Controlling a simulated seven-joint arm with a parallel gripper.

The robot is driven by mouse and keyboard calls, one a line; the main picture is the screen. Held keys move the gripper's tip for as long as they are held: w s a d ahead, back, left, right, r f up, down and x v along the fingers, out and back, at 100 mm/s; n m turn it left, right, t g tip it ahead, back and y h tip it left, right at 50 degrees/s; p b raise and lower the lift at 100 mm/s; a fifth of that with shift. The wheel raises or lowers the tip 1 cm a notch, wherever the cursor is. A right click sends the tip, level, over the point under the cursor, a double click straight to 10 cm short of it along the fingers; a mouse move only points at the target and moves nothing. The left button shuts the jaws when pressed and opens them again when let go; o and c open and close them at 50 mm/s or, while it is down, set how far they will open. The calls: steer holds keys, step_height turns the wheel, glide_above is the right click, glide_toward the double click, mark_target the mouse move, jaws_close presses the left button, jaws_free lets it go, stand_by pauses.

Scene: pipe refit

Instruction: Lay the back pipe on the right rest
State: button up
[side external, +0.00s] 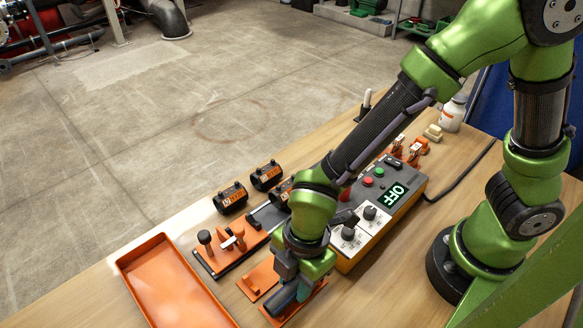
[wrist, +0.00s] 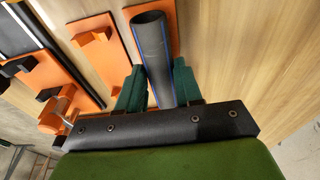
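A short dark pipe (wrist: 152,55) with a blue stripe lies between the two green fingers of my gripper (wrist: 158,88), which appear to be shut on its sides. In the side external view my gripper (side external: 291,283) points down at the table with this pipe (side external: 284,300). The pipe is over the right orange rest (wrist: 168,22), which also shows in the side view (side external: 308,301). I cannot tell whether pipe and rest touch. The other orange rest (wrist: 97,52) is beside it and empty.
An orange clamp fixture (side external: 222,262) holds a dark pipe (wrist: 28,22). An empty orange tray (side external: 163,240) is at the left. Black fittings (side external: 230,197) stand behind the fixture. The control box (side external: 392,213) reads OFF, close to my arm. The table's front is clear.

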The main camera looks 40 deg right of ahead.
mark_target(296, 283)
steer(key=c, duration=0.5)
steer(key=shift+r, duration=0.1)
steer(key=shift+r, duration=3.05)
steer(key=shift+r, duration=1)
